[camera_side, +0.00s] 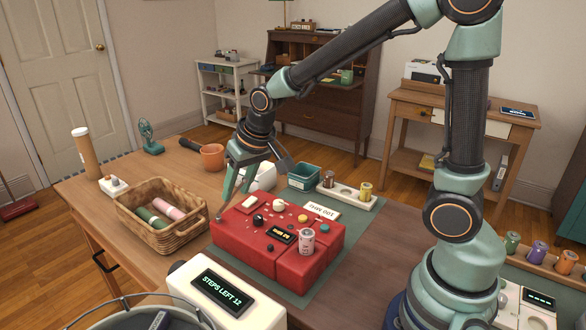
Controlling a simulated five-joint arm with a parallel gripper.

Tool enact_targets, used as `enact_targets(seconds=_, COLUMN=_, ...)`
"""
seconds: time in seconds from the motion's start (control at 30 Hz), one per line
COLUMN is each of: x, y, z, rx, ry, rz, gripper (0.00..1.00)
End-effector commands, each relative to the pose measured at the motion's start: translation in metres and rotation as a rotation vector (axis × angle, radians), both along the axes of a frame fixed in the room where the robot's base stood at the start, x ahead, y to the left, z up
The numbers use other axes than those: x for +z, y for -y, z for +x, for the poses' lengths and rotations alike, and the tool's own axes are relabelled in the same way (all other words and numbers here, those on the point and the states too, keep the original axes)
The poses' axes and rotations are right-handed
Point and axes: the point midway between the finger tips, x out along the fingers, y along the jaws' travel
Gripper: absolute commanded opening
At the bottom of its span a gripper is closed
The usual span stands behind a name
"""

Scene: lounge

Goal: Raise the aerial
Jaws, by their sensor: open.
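A red box-shaped device (284,262) sits on a dark green mat on the table, with knobs, buttons and a small lit display on top. A pale cylinder (307,241) stands on its right front part. My gripper (232,194) points down at the device's far left corner, its jaws open. A small brownish tip (219,215) shows at that corner, by the fingertips. I cannot tell whether it is part of the aerial, or whether the gripper touches it. No raised aerial can be made out; the gripper hides part of that corner.
A wicker basket (126,213) with rolled cloths stands left of the device. A cream box (180,268) in front reads "STEPS LEFT 12".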

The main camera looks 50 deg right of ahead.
Motion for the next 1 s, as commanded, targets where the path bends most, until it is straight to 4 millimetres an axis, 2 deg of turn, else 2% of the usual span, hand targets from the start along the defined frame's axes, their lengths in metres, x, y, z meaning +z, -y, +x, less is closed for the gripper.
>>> enact_targets(seconds=0.2, x=-0.015, y=-0.001, z=0.007, rx=0.0, ry=0.0, rz=0.0, gripper=0.43)
enact_targets(seconds=0.53, x=-0.018, y=-0.001, z=0.008, rx=0.0, ry=0.001, rz=0.001, gripper=0.43)
enact_targets(seconds=0.57, x=-0.018, y=-0.001, z=0.008, rx=0.0, ry=0.001, rz=0.001, gripper=0.4)
enact_targets(seconds=0.6, x=-0.018, y=-0.001, z=0.008, rx=0.0, ry=0.001, rz=0.001, gripper=0.24)
enact_targets(seconds=0.67, x=-0.017, y=-0.001, z=0.008, rx=0.0, ry=0.001, rz=0.001, gripper=0.01)
enact_targets(seconds=1.0, x=-0.017, y=-0.001, z=0.008, rx=-0.001, ry=0.0, rz=0.001, gripper=0.0)
